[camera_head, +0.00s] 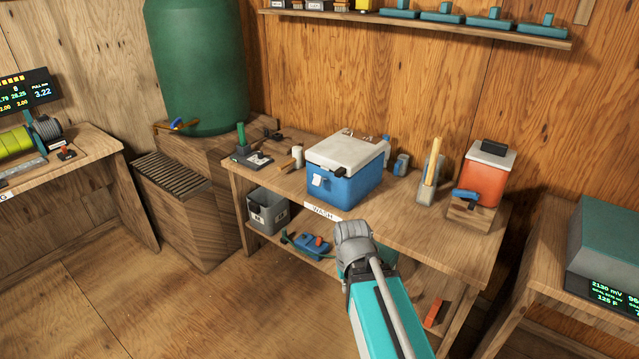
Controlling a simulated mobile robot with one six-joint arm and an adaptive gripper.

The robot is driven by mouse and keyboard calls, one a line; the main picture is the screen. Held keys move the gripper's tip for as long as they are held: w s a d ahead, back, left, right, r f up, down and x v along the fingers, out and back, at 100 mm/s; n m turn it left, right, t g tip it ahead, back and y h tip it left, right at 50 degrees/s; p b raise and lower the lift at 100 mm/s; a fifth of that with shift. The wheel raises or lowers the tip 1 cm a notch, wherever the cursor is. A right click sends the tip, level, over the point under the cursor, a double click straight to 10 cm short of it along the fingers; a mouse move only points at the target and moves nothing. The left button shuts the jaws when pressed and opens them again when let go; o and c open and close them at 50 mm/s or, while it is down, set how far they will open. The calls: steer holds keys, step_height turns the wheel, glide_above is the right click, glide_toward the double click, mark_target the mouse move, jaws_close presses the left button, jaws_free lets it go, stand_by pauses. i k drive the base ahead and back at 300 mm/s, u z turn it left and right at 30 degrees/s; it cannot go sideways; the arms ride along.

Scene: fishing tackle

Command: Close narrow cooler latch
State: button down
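A blue cooler (340,188) with a white lid (345,150) stands on the wooden bench, its lid lying down on the body. A small dark piece (368,171), which may be the latch, sits at the lid's front edge towards the right. I cannot tell if it is fastened. A white tag (317,181) is on the cooler's front-left side. A narrower orange container (484,178) with a pale lid and a dark top piece stands farther right. My arm rises from the bottom, in front of the bench; my gripper's fingers do not show.
The bench (410,228) also holds a grey block with a wooden handle (432,175) between the two containers. A grey bin (268,210) and tools lie on the lower shelf. A green tank (198,65) stands behind left. The floor at left is clear.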

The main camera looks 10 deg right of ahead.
mark_target(318, 181)
steer(key=u, duration=0.05)
steer(key=i, duration=0.9)
steer(key=z, duration=0.05)
